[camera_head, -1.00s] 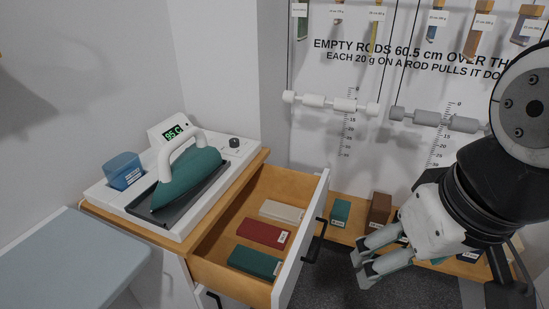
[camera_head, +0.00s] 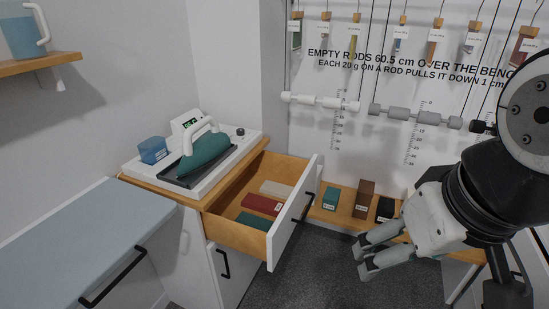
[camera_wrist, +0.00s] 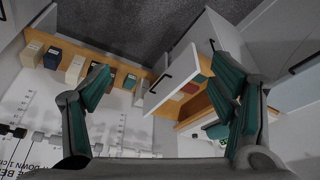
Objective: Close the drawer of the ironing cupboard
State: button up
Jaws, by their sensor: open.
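The ironing cupboard (camera_head: 228,262) stands left of centre in the head view, with its wooden drawer (camera_head: 228,231) pulled out. The drawer's white front (camera_head: 291,216) has a dark handle (camera_head: 304,208) and faces right. Several blocks lie inside, among them a red one (camera_head: 262,204) and a green one (camera_head: 254,221). My gripper (camera_head: 365,258) is open and empty, to the right of the drawer front and apart from it. The wrist view shows the open drawer front (camera_wrist: 172,79) between the spread fingers, nearer the right finger, which hides part of the drawer.
A steam iron (camera_head: 201,154) on its station stands on the cupboard top. A blue-topped cabinet (camera_head: 80,240) stands at the left. A low wooden bench (camera_head: 340,214) with several blocks runs behind my gripper, below hanging rods (camera_head: 415,117). Grey floor (camera_head: 310,270) lies clear between drawer and gripper.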

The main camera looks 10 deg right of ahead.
jog(key=shift+s, duration=0.2)
